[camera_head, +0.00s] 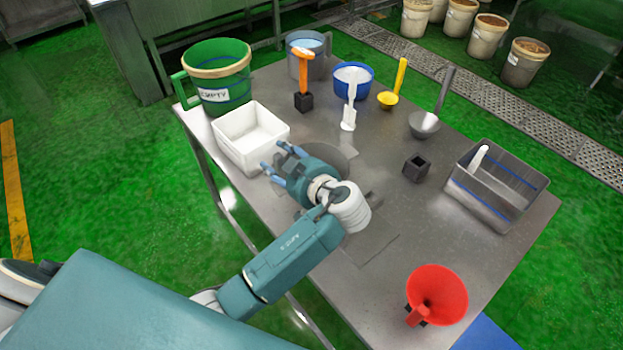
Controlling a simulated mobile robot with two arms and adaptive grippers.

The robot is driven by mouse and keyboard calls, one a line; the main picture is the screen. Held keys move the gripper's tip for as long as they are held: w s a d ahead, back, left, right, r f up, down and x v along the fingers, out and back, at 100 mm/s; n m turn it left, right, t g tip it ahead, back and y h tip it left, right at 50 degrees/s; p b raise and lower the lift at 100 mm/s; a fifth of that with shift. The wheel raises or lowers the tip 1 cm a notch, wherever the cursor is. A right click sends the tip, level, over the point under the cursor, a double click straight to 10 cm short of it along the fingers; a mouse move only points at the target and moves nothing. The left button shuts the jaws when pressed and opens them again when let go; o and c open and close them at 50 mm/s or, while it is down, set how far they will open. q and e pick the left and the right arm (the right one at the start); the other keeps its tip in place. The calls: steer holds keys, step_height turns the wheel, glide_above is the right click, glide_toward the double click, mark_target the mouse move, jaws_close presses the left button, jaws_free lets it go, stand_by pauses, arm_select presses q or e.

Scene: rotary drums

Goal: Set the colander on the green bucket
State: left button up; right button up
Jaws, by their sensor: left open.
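The green bucket (232,88) stands upright at the table's far left corner. It has a tan rim, a side handle and a label reading EMPTY. A grey round thing (340,157) lies on the table, partly hidden behind my left gripper; it may be the colander, but I cannot tell for sure. My left gripper (273,159) is open, with its fingers pointing left, close to the right front side of a white tub (231,147). Nothing shows between the fingers, and I cannot tell whether they touch the tub. My right gripper is not in view.
A grey jug (318,66), an orange-handled tool (303,60), a blue bowl (367,83), a white scoop (349,114), a yellow ladle (388,99) and a grey ladle (424,124) stand behind. A metal bin (514,203) and red funnel (440,290) are at right.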

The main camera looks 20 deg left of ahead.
arm_select(q)
steer(key=shift+c, duration=0.5)
jaws_close()
steer(key=shift+r, duration=0.1)
